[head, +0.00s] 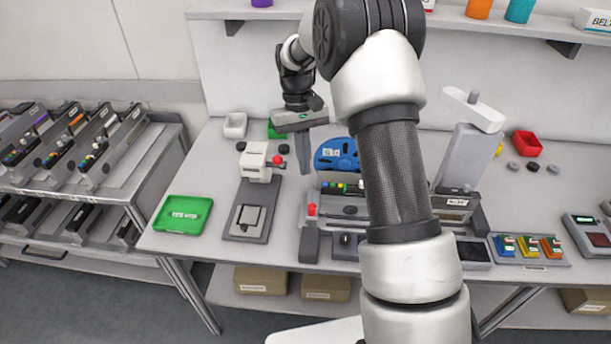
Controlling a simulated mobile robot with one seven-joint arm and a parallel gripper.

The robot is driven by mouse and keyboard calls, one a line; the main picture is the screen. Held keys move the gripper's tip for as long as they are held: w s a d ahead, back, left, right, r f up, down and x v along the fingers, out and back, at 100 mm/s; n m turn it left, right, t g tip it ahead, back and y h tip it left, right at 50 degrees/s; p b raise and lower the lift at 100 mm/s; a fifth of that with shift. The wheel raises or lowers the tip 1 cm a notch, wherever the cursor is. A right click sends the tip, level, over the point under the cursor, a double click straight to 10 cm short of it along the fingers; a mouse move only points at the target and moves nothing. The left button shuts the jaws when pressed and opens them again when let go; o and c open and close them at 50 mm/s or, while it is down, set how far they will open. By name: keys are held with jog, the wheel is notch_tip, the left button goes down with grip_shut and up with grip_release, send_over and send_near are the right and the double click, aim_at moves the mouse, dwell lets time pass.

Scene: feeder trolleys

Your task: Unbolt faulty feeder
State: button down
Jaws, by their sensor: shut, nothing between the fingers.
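My gripper (305,165) hangs above the bench, fingers pointing down and shut with nothing between them. It is to the left of a blue reel (330,153). Below and to the right of it, a grey feeder-like unit (337,208) with small coloured parts and a red knob at its left sits on the bench. My arm crosses in front of that unit and hides much of it. Several grey feeders (70,140) with coloured buttons lie on the trolley at the left. I cannot tell which feeder is faulty, and I can make out no bolts.
A green tray (183,214) and a white press-like device (256,163) stand on the bench's left part. A red bin (526,143), a grey post with a white arm (470,145) and coloured blocks (528,247) are on the right. A shelf (560,37) runs above.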

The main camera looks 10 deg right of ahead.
aim_at(313, 203)
jog(key=x, duration=0.9)
jog(key=shift+p, duration=0.3)
